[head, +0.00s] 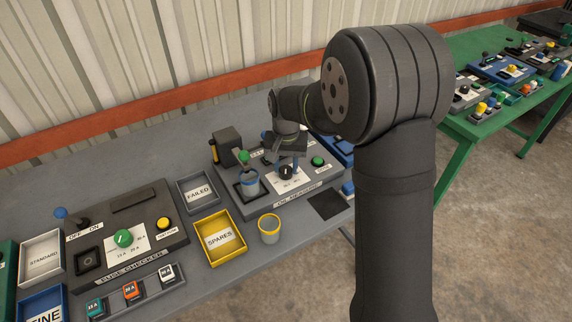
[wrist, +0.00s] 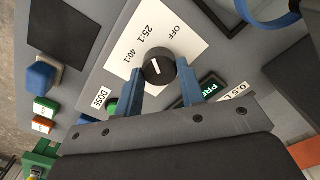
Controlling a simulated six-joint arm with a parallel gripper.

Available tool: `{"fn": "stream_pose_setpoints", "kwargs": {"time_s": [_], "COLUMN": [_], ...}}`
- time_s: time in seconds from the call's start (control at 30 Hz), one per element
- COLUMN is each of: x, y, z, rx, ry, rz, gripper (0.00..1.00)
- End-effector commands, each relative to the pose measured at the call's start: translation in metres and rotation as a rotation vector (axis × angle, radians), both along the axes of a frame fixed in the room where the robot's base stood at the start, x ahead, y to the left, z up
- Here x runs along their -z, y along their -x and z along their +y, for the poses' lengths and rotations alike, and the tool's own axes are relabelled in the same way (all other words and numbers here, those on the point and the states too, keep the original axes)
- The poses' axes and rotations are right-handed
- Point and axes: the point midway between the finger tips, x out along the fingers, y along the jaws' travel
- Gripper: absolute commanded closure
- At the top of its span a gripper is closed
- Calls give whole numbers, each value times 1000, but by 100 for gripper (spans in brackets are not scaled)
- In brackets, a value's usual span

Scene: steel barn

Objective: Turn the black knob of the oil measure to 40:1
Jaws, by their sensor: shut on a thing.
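The black knob (wrist: 159,67) sits on a white dial plate (wrist: 190,47) on the grey oil measure (head: 240,201). The plate reads OFF, 25:1 and 40:1. A short white line on the knob's face points up and to the left in the wrist view, roughly toward 25:1; its exact setting is hard to tell. My gripper (wrist: 160,78) has its two blue fingers on either side of the knob, shut on it. In the head view the knob (head: 286,172) shows just below my gripper (head: 285,157).
A green button (head: 318,161) and a blue cup (head: 249,182) with a green-topped lever behind flank the knob. A yellow-rimmed cup (head: 269,232), the SPARES tray (head: 239,254) and the FAILED tray (head: 183,206) stand nearby. The fuse checker (head: 171,246) is at left.

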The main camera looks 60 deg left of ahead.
Motion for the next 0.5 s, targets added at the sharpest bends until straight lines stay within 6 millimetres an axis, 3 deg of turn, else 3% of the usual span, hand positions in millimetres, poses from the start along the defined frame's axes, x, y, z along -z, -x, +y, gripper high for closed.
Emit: {"fn": "stream_pose_setpoints", "kwargs": {"time_s": [0.5], "x": [0], "y": [1], "z": [1], "rx": [-488], "ry": [-1], "rz": [0], "gripper": [87]}}
